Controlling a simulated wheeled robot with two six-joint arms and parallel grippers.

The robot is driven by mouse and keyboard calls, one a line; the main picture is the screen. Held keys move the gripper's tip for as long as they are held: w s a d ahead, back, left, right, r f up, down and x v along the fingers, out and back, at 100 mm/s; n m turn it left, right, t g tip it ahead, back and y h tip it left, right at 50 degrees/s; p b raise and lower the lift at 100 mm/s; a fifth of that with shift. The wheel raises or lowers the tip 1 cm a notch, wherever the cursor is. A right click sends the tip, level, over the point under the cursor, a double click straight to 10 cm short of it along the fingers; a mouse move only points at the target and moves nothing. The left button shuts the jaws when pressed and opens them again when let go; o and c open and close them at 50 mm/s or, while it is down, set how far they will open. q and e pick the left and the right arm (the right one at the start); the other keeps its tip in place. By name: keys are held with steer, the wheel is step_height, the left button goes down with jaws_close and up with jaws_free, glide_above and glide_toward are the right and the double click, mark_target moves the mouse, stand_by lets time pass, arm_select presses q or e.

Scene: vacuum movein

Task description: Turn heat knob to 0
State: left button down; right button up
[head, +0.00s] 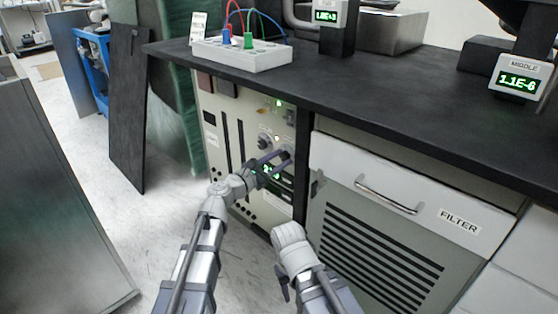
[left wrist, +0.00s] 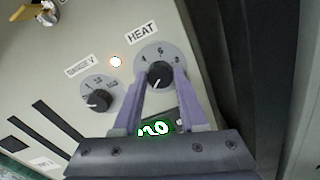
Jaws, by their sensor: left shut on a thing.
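The HEAT knob (left wrist: 159,76) is a black knob on a round grey dial, under a HEAT label (left wrist: 142,33) in the left wrist view. Its white mark points down and slightly left. Numbers show along the dial's upper edge; the lower part is hidden by my fingers. My left gripper (left wrist: 160,74) has its two purple fingers on either side of the knob, shut on it. In the head view my left gripper (head: 277,160) reaches the front panel of the beige cabinet (head: 229,103). My right gripper's fingers are not clearly visible; its pale wrist shows low in the middle.
Another knob (left wrist: 97,99) and a lit lamp (left wrist: 116,62) sit left of the HEAT dial. A green display (left wrist: 154,128) is below it, partly covered. A FILTER drawer (head: 388,185) adjoins the cabinet under the dark benchtop (head: 400,85).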

arm_select(q)
steer(key=shift+n, duration=0.8)
steer(key=shift+c, duration=2.2)
jaws_free()
steer(key=v, duration=0.8)
steer(key=shift+w, duration=0.1)
